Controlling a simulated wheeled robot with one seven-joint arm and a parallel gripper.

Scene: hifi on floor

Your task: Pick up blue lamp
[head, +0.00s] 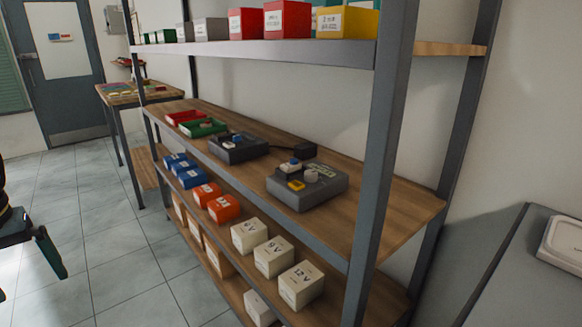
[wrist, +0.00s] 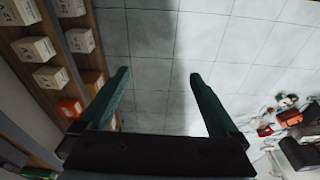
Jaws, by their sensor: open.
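I cannot clearly make out a lamp by shape. A small blue-and-white piece (head: 291,165) sits on a dark grey device (head: 312,197) on the middle shelf in the head view, beside a white round piece and a yellow piece. Another dark grey device (head: 238,150) to its left also carries small pieces, too small to tell apart. My gripper (wrist: 159,75) is open and empty in the wrist view, its dark green fingers spread over bare floor. Part of it shows at the left edge of the head view, apart from the shelf.
Metal-framed shelving holds green and red trays (head: 200,127), blue boxes (head: 191,177), orange boxes (head: 223,208) and white boxes (head: 273,256). Its near upright (head: 378,160) stands in front. A table (head: 140,92) is at the back left. Tiled floor (head: 110,240) is clear left of the shelving.

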